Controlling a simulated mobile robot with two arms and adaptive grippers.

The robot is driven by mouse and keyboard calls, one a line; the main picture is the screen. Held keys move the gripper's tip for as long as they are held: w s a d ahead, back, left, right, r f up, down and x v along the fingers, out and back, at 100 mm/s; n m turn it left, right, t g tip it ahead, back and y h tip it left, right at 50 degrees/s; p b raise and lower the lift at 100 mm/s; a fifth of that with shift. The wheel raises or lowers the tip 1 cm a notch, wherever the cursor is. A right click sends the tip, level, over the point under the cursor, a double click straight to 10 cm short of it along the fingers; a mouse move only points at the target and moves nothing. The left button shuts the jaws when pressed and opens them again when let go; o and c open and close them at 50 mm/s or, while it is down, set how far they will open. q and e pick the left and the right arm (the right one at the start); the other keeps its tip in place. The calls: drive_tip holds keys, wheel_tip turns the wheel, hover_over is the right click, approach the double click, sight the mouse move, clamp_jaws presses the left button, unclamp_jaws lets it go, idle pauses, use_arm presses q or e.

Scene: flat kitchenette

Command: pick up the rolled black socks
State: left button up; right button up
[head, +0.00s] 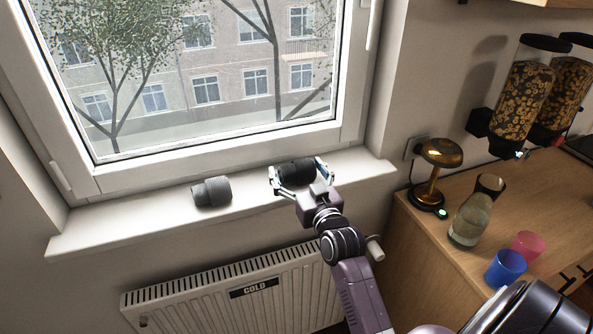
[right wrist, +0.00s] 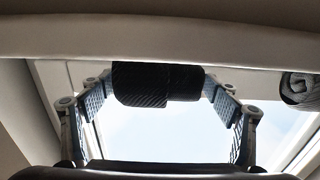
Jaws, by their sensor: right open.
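The rolled black socks (head: 294,173) lie on the white windowsill (head: 130,225), toward its right part. My right gripper (head: 297,169) reaches in over the radiator with its fingers spread, one at each end of the roll. In the right wrist view the black socks (right wrist: 155,84) show between the two open fingers of the right gripper (right wrist: 158,88), with the right end close to a finger. I cannot tell whether either finger touches them. My left gripper is not in view.
A grey roll (head: 211,191) lies on the sill to the left, apart from the gripper. The window (head: 215,135) stands behind. A radiator (head: 235,290) is below. On the counter at right are a brass lamp (head: 431,178), a glass carafe (head: 468,222), a blue cup (head: 506,268) and a pink cup (head: 527,245).

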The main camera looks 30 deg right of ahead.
drive_tip(key=shift+w, duration=0.15)
drive_tip(key=c, duration=1.2)
